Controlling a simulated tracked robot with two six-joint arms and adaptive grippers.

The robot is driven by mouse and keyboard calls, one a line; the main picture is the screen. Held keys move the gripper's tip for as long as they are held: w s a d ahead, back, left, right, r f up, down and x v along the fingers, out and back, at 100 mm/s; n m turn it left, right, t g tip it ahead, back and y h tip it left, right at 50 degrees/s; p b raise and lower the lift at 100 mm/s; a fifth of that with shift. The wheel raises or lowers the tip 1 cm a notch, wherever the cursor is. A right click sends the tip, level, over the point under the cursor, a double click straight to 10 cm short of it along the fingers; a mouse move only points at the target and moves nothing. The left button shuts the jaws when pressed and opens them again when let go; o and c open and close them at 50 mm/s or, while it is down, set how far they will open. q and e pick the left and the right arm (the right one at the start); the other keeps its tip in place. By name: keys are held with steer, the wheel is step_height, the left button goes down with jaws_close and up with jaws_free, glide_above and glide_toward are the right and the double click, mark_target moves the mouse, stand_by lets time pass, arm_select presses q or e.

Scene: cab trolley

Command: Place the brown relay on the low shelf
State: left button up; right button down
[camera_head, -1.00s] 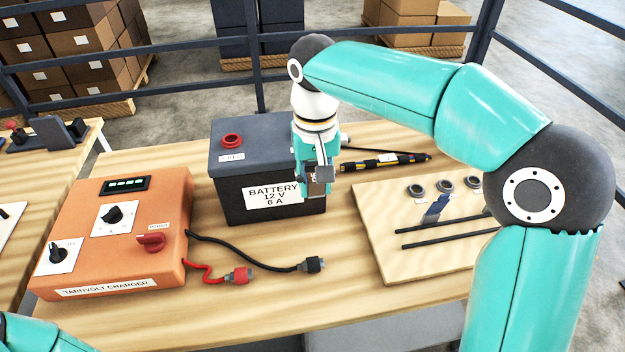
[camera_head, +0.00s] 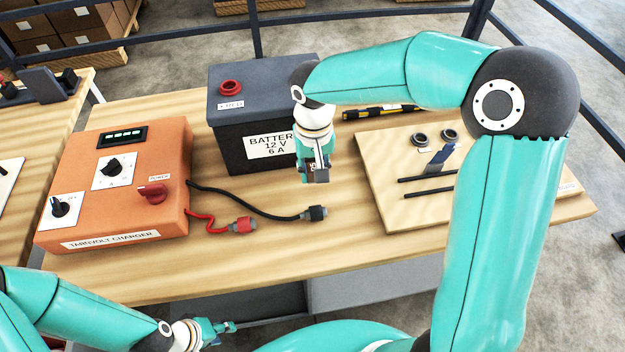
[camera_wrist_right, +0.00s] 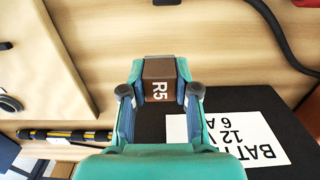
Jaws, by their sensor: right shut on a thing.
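The brown relay (camera_wrist_right: 160,82), marked R5, is between the fingers of my right gripper (camera_wrist_right: 160,92) in the right wrist view. The fingers press on its two sides. In the head view my right gripper (camera_head: 316,174) hangs above the tabletop, in front of the battery's right part; its fingers mostly hide the relay. My left gripper (camera_head: 226,327) is low at the bottom, in front of the table's front edge, apart from the relay; its jaw opening is too small to judge. A grey surface (camera_head: 375,286) shows below the tabletop; I cannot tell whether it is the low shelf.
The orange charger (camera_head: 120,190) stands left on the table (camera_head: 290,270), its red clip (camera_head: 240,225) and black clip (camera_head: 316,213) lying in front of my right gripper. The battery (camera_head: 235,145) is behind. A wooden board (camera_head: 400,212) lies right. The table's front strip is clear.

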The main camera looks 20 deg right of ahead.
mark_target(313, 189)
steer(key=shift+f, duration=2.15)
steer(key=c, duration=0.9)
jaws_free()
steer(key=shift+o, duration=0.2)
